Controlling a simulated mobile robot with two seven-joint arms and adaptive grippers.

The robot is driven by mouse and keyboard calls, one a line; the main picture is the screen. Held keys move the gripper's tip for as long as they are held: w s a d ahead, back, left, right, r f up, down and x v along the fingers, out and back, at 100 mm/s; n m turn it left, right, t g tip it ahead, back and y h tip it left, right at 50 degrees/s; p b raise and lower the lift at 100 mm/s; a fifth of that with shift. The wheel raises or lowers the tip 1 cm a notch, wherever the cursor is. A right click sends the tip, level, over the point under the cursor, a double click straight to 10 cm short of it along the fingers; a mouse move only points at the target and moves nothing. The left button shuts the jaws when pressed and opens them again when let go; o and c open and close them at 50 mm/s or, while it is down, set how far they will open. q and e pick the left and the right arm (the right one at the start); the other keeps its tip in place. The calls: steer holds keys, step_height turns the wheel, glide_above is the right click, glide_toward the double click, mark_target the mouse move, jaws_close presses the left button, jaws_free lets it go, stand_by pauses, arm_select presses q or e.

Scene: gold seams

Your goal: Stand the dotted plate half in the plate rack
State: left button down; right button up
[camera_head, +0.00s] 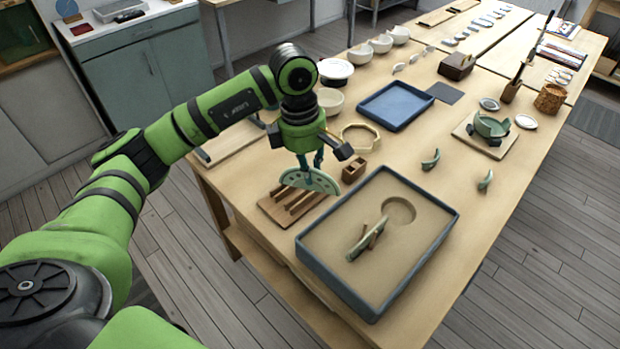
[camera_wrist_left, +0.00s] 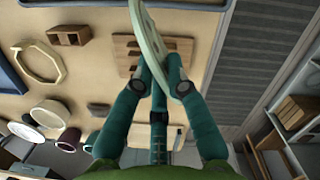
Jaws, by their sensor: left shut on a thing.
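The dotted plate half (camera_head: 310,181) is pale green, with small dark holes or dots along it. My left gripper (camera_head: 309,163) is shut on its upper part, and the half hangs upright, flat edge down. In the left wrist view the plate half (camera_wrist_left: 151,42) shows nearly edge-on between the teal fingers (camera_wrist_left: 160,72). The wooden plate rack (camera_head: 275,211), with several slats, lies just below and in front of it. It also shows behind the plate in the wrist view (camera_wrist_left: 123,42). I cannot tell whether the plate touches the rack. My right gripper is not in view.
A small wooden block (camera_head: 354,171) and an octagonal ring (camera_head: 361,136) are close behind. A blue tray (camera_head: 396,105) and bowls (camera_head: 330,100) stand farther back.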

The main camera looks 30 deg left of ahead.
arm_select(q)
steer(key=shift+w+a+f+n+t+y+b, duration=0.2)
steer(key=shift+w+a+f+n+b, duration=0.55)
steer(key=shift+f+n, duration=0.95)
steer(key=shift+w+a+f+n+t+y+b, duration=0.15)
steer(key=shift+w+a+f+n+b, duration=0.65)
steer(key=shift+n, duration=1.55)
steer(key=shift+w+a+f+n+t+y+b, duration=0.1)
steer(key=shift+w+a+f+n+t+b, duration=0.15)
steer(key=shift+w+a+f+n+b, duration=1.05)
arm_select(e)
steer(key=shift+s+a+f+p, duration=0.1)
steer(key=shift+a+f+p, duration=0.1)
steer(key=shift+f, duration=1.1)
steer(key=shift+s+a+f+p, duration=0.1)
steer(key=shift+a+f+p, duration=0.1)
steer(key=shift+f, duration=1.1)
arm_select(q)
steer(key=shift+s+d+f+n, duration=0.15)
steer(key=shift+s+d+n, duration=0.5)
steer(key=shift+s+n, duration=0.15)
steer(key=shift+f+b, duration=0.55)
steer(key=shift+b, duration=0.2)
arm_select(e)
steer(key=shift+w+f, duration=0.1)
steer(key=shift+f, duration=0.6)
